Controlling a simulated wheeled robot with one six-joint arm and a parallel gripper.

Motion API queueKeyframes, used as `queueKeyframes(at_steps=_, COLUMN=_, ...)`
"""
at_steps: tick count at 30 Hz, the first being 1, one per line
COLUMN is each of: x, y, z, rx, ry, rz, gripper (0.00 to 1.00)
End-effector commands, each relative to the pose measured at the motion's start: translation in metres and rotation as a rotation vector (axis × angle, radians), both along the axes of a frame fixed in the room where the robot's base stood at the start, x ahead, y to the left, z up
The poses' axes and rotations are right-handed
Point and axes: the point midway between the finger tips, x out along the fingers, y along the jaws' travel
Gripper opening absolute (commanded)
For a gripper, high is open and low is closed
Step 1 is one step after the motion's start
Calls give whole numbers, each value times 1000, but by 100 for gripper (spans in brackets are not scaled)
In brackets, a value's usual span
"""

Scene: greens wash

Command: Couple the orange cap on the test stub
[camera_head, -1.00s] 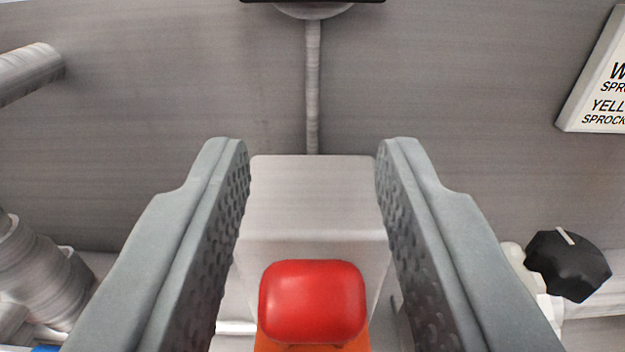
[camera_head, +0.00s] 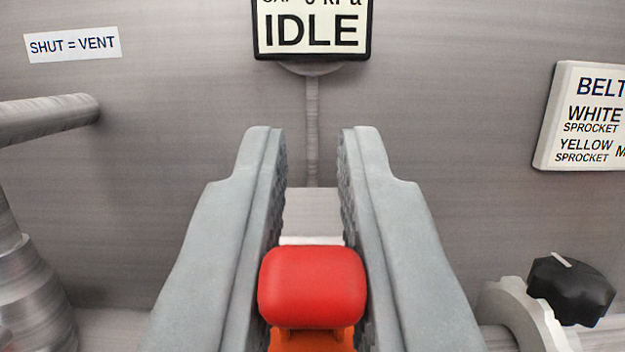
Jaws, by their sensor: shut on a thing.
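My gripper (camera_head: 312,145) is shut on the orange cap (camera_head: 311,338), whose rounded red top (camera_head: 312,286) shows between the two grey fingers at the bottom middle of the view. Only a small part of the orange body shows under the red top; the rest is cut off by the picture edge. A pale grey block (camera_head: 313,208) stands just beyond the cap, seen between the fingers. I cannot make out the test stub for certain.
A sign reading IDLE (camera_head: 312,30) stands on a thin post behind. A black knob (camera_head: 570,288) and a pale disc (camera_head: 520,312) are at lower right. Grey pipework (camera_head: 45,115) is on the left. Labels hang on the back wall, including one about sprockets (camera_head: 590,120).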

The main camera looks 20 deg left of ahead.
Motion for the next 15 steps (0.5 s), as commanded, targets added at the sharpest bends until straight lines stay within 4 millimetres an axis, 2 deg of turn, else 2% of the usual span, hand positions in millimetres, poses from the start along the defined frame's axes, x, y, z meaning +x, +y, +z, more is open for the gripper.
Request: queueKeyframes(at_steps=15, x=-3, y=-1, z=-1, rx=17, ry=-59, rz=0, gripper=0)
